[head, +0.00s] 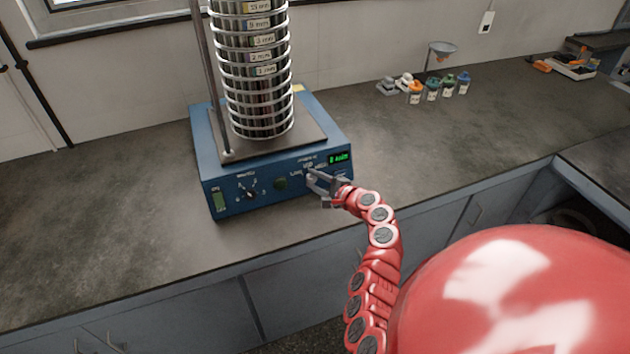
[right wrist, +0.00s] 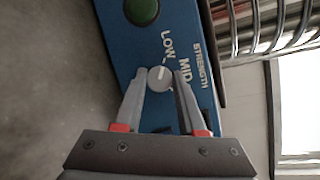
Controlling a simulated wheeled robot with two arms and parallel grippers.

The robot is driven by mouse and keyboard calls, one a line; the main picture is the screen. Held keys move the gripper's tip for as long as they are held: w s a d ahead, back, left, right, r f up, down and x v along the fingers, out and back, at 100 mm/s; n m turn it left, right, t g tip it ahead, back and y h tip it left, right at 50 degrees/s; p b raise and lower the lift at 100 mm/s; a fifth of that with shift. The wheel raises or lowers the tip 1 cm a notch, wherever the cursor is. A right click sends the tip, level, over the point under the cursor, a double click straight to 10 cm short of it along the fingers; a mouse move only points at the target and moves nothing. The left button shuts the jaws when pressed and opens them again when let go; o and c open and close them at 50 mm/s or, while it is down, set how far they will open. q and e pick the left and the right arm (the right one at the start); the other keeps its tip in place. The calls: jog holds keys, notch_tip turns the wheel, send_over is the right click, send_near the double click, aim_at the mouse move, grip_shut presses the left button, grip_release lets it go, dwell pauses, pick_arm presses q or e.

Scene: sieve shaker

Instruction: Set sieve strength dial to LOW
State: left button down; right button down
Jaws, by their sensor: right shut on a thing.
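The blue sieve shaker (head: 270,185) stands on the counter with its control panel facing front. My right gripper (head: 322,183) is at the right part of that panel. In the right wrist view, the fingertips (right wrist: 160,80) are shut on the round grey strength dial (right wrist: 159,77), one finger on each side. The labels LOW (right wrist: 168,45) and MID (right wrist: 184,72) show beside the dial, under the word STRENGTH. I cannot tell exactly where the dial's mark points. In the head view the gripper largely hides the dial. My left gripper is not in view.
A tall stack of sieves (head: 262,75) stands on the shaker. The panel also has a green button (head: 281,184), another dial (head: 250,194), a green switch (head: 219,201) and a lit display (head: 339,158). Small bottles (head: 432,92) stand at the back right. The counter's left side is clear.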

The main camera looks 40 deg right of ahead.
jog(key=c, duration=0.5)
grip_release()
jog(key=shift+s, duration=0.1)
jog(key=b+v, duration=0.3)
jog(key=v, duration=1.4)
jog(key=shift+s+f, duration=0.1)
jog(key=shift+s, duration=0.05)
